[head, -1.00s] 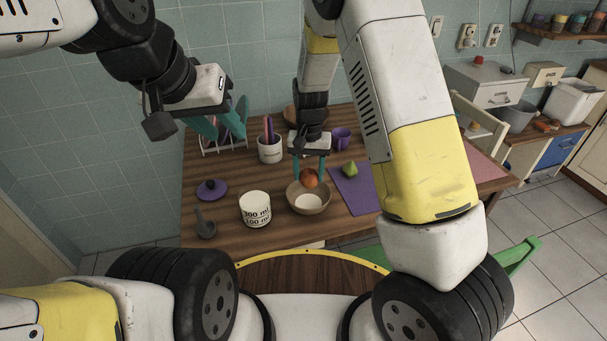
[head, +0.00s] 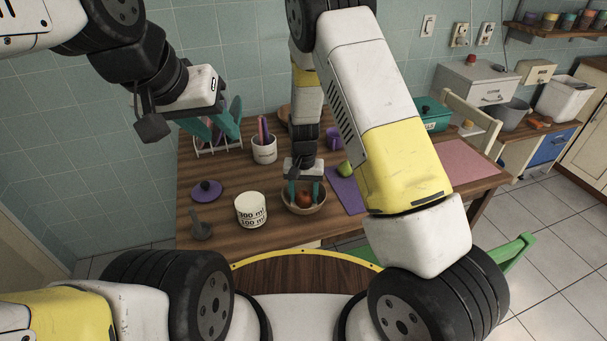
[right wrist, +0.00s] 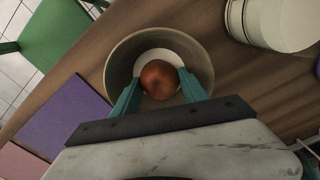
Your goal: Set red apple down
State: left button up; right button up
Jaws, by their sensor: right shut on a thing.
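The red apple (head: 304,199) is low inside a wooden bowl (head: 318,206) on the table. My right gripper (head: 304,194) reaches down into the bowl and is shut on the apple, a teal finger on each side. In the right wrist view, the apple (right wrist: 159,79) sits between the fingertips (right wrist: 158,88), over the bowl's pale bottom, inside the bowl's rim (right wrist: 112,68). Whether it touches the bottom cannot be told. My left gripper (head: 222,122) is raised at the upper left, with its teal fingers apart and nothing between them.
A white measuring cup (head: 251,210) stands just left of the bowl. A grey mortar (head: 201,226), a purple lid (head: 207,190) and a utensil crock (head: 264,149) are further left. A purple mat (head: 345,188) and green fruit (head: 345,168) are to the right.

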jog(key=o, duration=1.2)
jog(key=shift+c, duration=0.2)
notch_tip(320, 180, up, 12)
notch_tip(320, 180, up, 9)
jog(key=t+y, duration=0.1)
jog(key=y, duration=0.1)
send_over(304, 194)
jog(key=s+d, duration=0.3)
jog(key=s+d+r+t, duration=0.2)
jog(key=s+d+r, duration=0.3)
jog(key=s+r, duration=0.3)
jog(key=s+d+r+n+t, duration=0.1)
jog(key=s+d+r+t, duration=0.2)
jog(key=s+d+r, duration=0.3)
jog(key=s+r, duration=0.2)
jog(key=s, duration=0.3)
jog(key=shift+r, duration=0.1)
